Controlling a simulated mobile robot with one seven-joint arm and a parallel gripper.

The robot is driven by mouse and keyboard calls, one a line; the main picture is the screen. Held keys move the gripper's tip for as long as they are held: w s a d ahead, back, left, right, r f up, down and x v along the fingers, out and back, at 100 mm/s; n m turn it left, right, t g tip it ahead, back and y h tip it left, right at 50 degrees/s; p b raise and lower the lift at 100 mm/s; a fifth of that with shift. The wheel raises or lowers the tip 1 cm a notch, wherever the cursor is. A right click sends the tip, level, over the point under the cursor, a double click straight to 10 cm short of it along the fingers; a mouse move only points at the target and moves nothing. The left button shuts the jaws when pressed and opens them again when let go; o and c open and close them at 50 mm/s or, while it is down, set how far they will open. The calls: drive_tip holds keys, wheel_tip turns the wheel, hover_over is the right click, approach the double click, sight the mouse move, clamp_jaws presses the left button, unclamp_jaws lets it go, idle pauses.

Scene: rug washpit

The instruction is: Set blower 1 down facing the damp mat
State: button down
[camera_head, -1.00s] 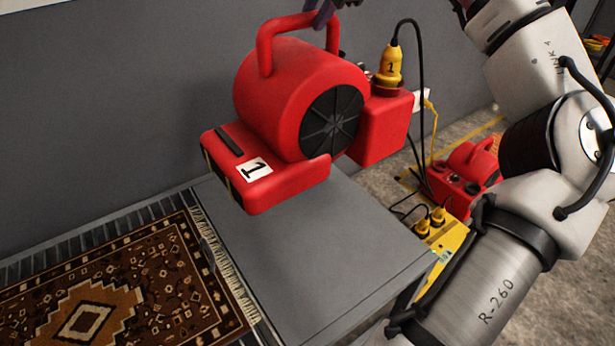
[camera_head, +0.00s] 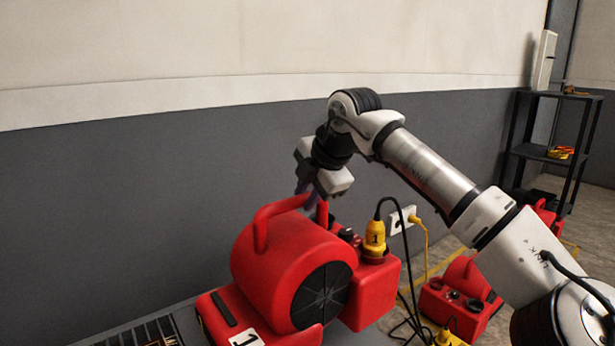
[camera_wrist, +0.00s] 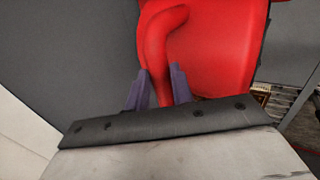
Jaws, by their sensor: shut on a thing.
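Blower 1 (camera_head: 285,265) is red with a black round grille, a carry handle and a "1" label on its nozzle. It is upright, over or on a grey table top (camera_head: 120,332); whether its base touches cannot be told. Its nozzle (camera_head: 222,318) points left and toward the camera, to the side of the damp mat. My gripper (camera_head: 313,198) is shut on the handle; the wrist view shows the purple fingers on both sides of the red handle (camera_wrist: 160,50). Only a sliver of the patterned mat shows in the wrist view (camera_wrist: 262,93).
Another red blower (camera_head: 455,300) stands on the floor at right. A dark shelf (camera_head: 545,150) stands at the back right.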

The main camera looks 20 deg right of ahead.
sight(308, 227)
drive_tip(key=shift+f+b, duration=1.1)
drive_tip(key=shift+f, duration=2.8)
drive_tip(key=c, duration=1.6)
unclamp_jaws()
drive_tip(key=shift+f, duration=0.35)
drive_tip(key=o, duration=0.4)
drive_tip(key=shift+r, duration=0.1)
drive_tip(key=shift+s, duration=0.1)
drive_tip(key=p+v, duration=0.3)
drive_tip(key=v, duration=0.9)
